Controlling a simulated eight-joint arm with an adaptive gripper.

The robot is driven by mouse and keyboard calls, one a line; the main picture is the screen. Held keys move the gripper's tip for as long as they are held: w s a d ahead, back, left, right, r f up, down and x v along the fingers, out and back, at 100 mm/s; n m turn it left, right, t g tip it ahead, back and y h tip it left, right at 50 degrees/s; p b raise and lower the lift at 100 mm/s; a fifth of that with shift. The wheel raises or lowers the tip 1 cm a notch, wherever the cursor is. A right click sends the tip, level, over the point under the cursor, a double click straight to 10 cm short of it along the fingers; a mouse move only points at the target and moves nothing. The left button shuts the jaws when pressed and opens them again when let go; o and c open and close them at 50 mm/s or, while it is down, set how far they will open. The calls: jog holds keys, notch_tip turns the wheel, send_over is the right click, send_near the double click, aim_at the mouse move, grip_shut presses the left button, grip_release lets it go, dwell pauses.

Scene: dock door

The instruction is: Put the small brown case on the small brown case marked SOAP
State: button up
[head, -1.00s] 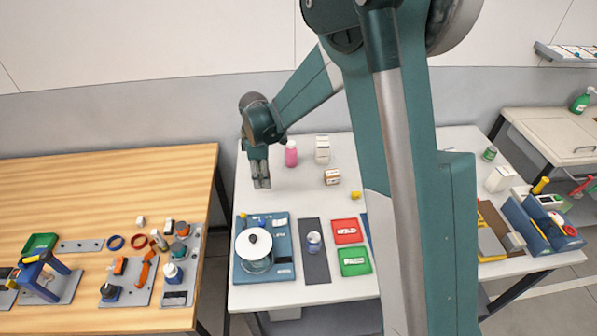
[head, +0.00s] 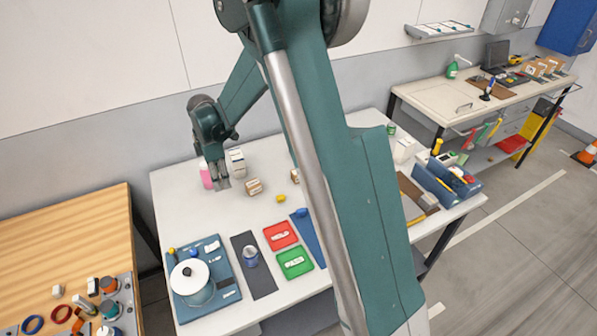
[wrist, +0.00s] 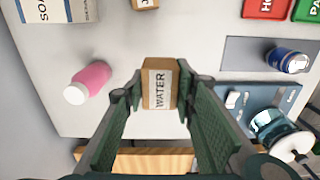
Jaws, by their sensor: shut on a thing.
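My gripper (wrist: 157,92) is shut on a small brown case (wrist: 159,85) with a white label reading WATER, held between the fingertips. In the head view my gripper (head: 222,187) is over the back left of the white table, just right of a pink bottle (head: 206,177); the held case is hard to make out there. A small brown case (head: 254,187) stands on the table right of my gripper. A brown case (wrist: 145,3) is cut off at the wrist view's top edge, its marking unreadable. A pale box (wrist: 55,10) at the top left shows letters starting "SOA".
A tall white carton (head: 236,162) stands behind my gripper. Another brown box (head: 294,176) is partly hidden by my arm. Red (head: 281,235) and green (head: 295,263) trays, a dark mat and a blue board with a pot lie at the front. The table's left strip is clear.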

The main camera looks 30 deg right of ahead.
jog(key=d+r, duration=0.2)
jog(key=d, duration=1.4)
jog(key=d+r+p, duration=0.1)
jog(key=d, duration=1.5)
jog(key=shift+w+d+r, duration=0.35)
jog(key=shift+f, duration=3.15)
jog(key=shift+f, duration=0.1)
jog(key=shift+f, duration=1.75)
jog(key=shift+f, duration=0.2)
